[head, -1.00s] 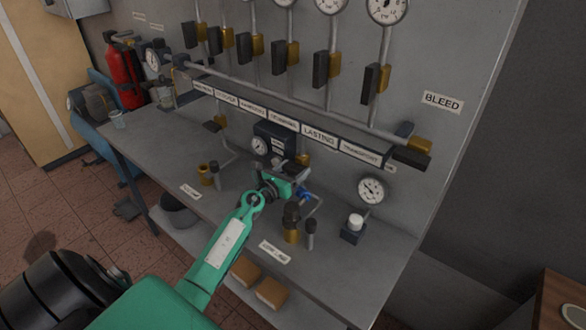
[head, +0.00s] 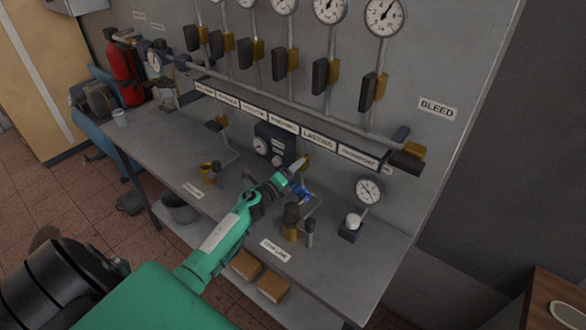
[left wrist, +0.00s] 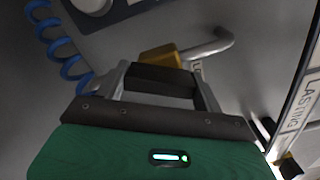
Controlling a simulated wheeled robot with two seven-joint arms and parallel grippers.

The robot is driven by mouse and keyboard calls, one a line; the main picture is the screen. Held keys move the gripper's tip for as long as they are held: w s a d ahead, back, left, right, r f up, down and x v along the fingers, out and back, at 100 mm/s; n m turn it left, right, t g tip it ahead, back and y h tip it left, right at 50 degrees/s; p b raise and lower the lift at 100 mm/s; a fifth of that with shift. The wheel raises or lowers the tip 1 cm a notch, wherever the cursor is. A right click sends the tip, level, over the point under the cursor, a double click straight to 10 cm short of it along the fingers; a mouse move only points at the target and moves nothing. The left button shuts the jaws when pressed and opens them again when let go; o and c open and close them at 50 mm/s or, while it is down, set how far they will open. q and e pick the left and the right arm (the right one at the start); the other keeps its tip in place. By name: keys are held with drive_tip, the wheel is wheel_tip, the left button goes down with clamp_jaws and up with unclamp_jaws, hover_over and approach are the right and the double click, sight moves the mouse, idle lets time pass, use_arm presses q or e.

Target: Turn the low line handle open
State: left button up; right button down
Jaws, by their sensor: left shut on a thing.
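My left gripper (head: 294,170) reaches over the bench to a small valve under the long label strip. In the left wrist view its two fingers (left wrist: 162,82) are shut on a dark valve handle (left wrist: 160,75), one at each end. The handle's brass valve body (left wrist: 162,55) is just beyond, with a grey pipe (left wrist: 213,43) bending away from it. In the head view the brass body (head: 304,162) shows beside the fingertips; the handle is mostly hidden there. A LOW LINE label (head: 275,249) lies at the bench's front edge. My right gripper is not in view.
A dark gauge box (head: 273,145) is close to the gripper's left. A brass regulator (head: 291,222) stands below right, and a blue coiled hose (left wrist: 58,45) hangs near the fingers. A white-topped knob (head: 353,222) is farther right.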

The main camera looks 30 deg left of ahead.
use_arm(q)
drive_tip(key=n+p, duration=0.1)
drive_tip(key=n, duration=0.4)
drive_tip(key=shift+n, duration=0.3)
idle(0.4)
drive_tip(key=o, duration=1)
drive_tip(key=shift+s, duration=0.1)
drive_tip(key=shift+s+a+b, duration=0.2)
drive_tip(key=shift+s+b, duration=0.45)
drive_tip(key=shift+s, duration=1.65)
drive_tip(key=shift+s+a+b, duration=0.2)
drive_tip(key=shift+s+b, duration=0.4)
drive_tip(key=shift+s, duration=1.65)
drive_tip(key=shift+s+a+b, duration=0.2)
drive_tip(key=shift+s+b, duration=0.45)
drive_tip(key=shift+s, duration=1.65)
